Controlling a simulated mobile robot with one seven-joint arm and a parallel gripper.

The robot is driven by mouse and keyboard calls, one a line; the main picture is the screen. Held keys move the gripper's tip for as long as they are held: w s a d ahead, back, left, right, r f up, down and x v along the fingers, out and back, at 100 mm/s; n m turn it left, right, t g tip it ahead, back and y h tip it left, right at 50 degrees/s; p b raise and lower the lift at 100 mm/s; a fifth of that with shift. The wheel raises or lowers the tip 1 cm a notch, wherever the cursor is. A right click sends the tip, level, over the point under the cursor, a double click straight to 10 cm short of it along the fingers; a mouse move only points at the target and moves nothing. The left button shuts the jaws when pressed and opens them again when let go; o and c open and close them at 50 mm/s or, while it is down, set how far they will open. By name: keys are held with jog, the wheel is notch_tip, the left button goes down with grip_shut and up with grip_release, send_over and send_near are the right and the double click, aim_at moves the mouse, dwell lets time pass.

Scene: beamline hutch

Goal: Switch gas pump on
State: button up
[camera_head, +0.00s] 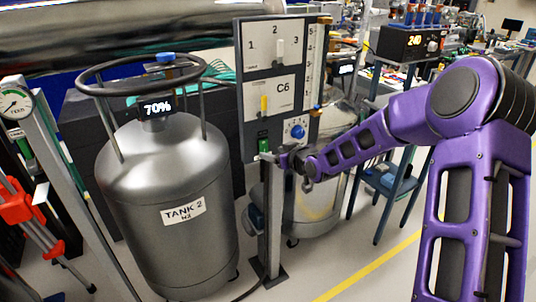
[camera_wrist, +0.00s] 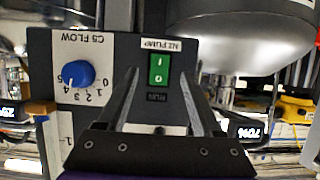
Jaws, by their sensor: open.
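The gas pump switch is a green rocker marked I and O (camera_wrist: 159,70), under the label N2 PUMP (camera_wrist: 161,45) on a dark panel, seen upside down in the wrist view. A dark RUN field (camera_wrist: 158,97) sits beside it. In the head view the green switch (camera_head: 264,146) is low on the panel of the post. My gripper (camera_wrist: 159,82) is open and empty, its two fingers on either side of the switch. Contact with the switch cannot be told. In the head view my gripper (camera_head: 279,158) is at the panel's lower edge, partly hiding it.
A blue C5 FLOW knob (camera_wrist: 80,74) is beside the switch; it also shows in the head view (camera_head: 297,131). Above are a C6 yellow lever (camera_head: 264,105) and a 1-2-3 selector (camera_head: 280,50). TANK 2 (camera_head: 165,180), reading 70%, stands left of the post.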

aim_at(264, 150)
jog(key=shift+x, duration=2.3)
grip_shut()
